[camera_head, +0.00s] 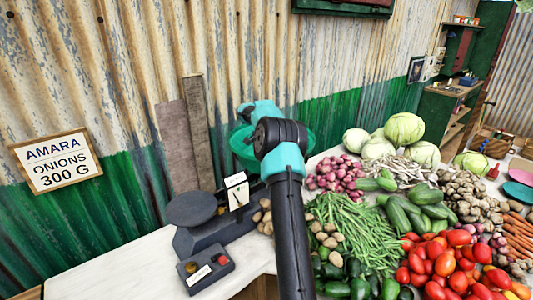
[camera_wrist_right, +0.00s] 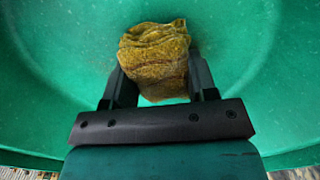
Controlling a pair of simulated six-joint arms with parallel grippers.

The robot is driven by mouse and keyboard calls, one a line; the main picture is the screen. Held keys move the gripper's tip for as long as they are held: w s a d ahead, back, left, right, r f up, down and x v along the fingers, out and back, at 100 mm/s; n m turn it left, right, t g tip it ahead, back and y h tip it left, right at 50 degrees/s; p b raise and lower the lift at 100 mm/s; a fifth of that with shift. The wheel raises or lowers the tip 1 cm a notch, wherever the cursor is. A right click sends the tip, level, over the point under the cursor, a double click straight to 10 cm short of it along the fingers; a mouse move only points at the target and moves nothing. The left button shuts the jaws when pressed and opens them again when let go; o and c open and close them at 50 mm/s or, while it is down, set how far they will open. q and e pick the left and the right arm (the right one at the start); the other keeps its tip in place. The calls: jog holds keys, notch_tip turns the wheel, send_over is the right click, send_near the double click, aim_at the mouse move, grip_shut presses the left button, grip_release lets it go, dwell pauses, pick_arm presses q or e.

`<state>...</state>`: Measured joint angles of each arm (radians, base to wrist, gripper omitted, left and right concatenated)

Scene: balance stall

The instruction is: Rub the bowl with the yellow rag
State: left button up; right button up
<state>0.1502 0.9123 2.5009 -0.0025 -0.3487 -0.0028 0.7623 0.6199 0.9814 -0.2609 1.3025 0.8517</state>
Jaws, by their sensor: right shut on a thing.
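The green bowl (camera_head: 240,152) stands behind the dark balance scale (camera_head: 205,235), partly hidden by my arm in the head view. In the right wrist view the bowl's inner wall (camera_wrist_right: 55,70) fills most of the picture. My right gripper (camera_wrist_right: 156,68) is shut on the yellow rag (camera_wrist_right: 155,50), a crumpled mustard cloth between its two dark fingers. The rag is inside the bowl's outline, and whether it presses on the surface is hard to tell. In the head view my arm hides the rag and the fingertips. My left gripper is not in view.
Green beans (camera_head: 350,232), red onions (camera_head: 335,173), tomatoes (camera_head: 445,262) and cabbages (camera_head: 405,128) crowd the right side. The white tabletop (camera_head: 110,272) is clear at the left.

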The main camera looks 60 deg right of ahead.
jog(key=shift+w+d, duration=0.15)
jog(key=shift+w, duration=0.25)
jog(key=shift+s+d+f, duration=0.1)
jog(key=shift+s+d, duration=0.2)
jog(key=shift+d, duration=0.45)
jog(key=shift+s+d, duration=0.35)
jog(key=shift+d, duration=0.45)
jog(key=shift+s+d+f, duration=0.1)
jog(key=shift+s+d, duration=0.2)
jog(key=shift+d, duration=0.45)
jog(key=shift+r, duration=0.1)
jog(key=shift+a, duration=0.1)
jog(key=shift+w+a+r, duration=0.1)
jog(key=shift+w+a, duration=0.2)
jog(key=shift+a, duration=0.45)
jog(key=shift+w+a+r, duration=0.1)
jog(key=shift+w+a, duration=0.25)
jog(key=shift+a, duration=0.4)
jog(key=shift+w+a, duration=0.3)
jog(key=shift+a, duration=0.45)
jog(key=shift+r, duration=3)
